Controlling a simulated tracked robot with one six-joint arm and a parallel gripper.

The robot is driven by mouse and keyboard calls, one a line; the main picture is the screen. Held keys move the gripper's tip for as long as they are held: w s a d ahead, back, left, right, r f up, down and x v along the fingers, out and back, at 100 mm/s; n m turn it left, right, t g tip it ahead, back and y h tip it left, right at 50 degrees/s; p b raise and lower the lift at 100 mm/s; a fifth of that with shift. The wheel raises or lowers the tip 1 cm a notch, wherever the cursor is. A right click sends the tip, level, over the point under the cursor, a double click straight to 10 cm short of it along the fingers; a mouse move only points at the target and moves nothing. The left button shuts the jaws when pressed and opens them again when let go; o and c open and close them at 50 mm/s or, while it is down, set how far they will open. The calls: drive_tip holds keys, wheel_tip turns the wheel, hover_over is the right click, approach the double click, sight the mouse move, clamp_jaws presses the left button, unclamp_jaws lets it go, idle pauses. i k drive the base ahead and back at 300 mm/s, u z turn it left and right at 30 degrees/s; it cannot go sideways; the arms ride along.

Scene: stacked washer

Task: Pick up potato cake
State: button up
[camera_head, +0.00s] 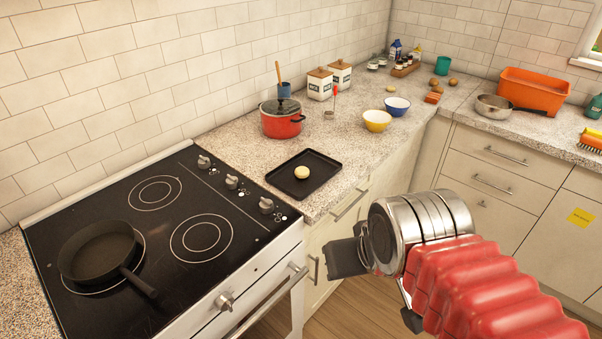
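A small round pale-yellow cake (302,172), which looks like the potato cake, lies on a black tray (280,183) on the counter just right of the stove. Another small round yellowish item (391,89) lies farther back on the counter; I cannot tell what it is. My gripper (350,258) is at the lower middle, in front of the counter's edge and apart from the tray. It points left, and its fingers are seen from the side and partly hidden by the wrist, so its opening does not show.
A black pan (97,250) sits on the stove (180,205). A red pot (281,122) stands behind the tray. A yellow bowl (377,121) and a blue-and-white bowl (397,106) stand farther right. Counter around the tray's right side is clear.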

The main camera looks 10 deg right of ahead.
sight(301, 172)
drive_tip(key=u, duration=4.35)
drive_tip(key=k, duration=0.85)
drive_tip(key=u, duration=0.05)
